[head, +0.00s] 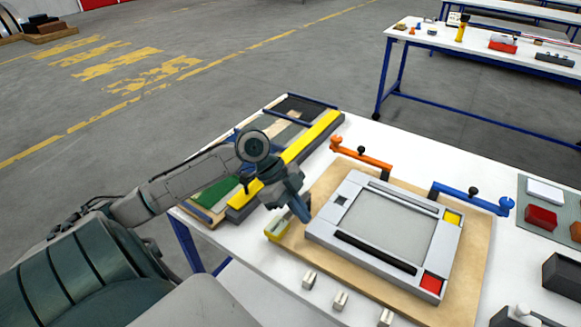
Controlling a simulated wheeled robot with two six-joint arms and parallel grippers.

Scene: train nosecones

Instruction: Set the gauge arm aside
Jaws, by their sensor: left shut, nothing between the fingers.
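An orange arm (362,156) with a dark knob sticks out past the far left corner of a grey rectangular frame (322,228). A similar blue arm (470,198) lies at the frame's far right corner. I cannot tell from the picture which is the gauge arm. My left gripper (304,214) is shut and empty, pointing down at the frame's left edge, apart from both coloured arms. A small yellow-ended piece (276,228) is just left of it, partly hidden by the gripper. My right gripper is not in view.
The frame lies on a wooden board (303,253) on a white table. A rack of long panels with a yellow bar (320,136) is behind my left arm. Small pale blocks (340,300) stand along the front. Red blocks (541,218) and a dark bin (563,275) are at right.

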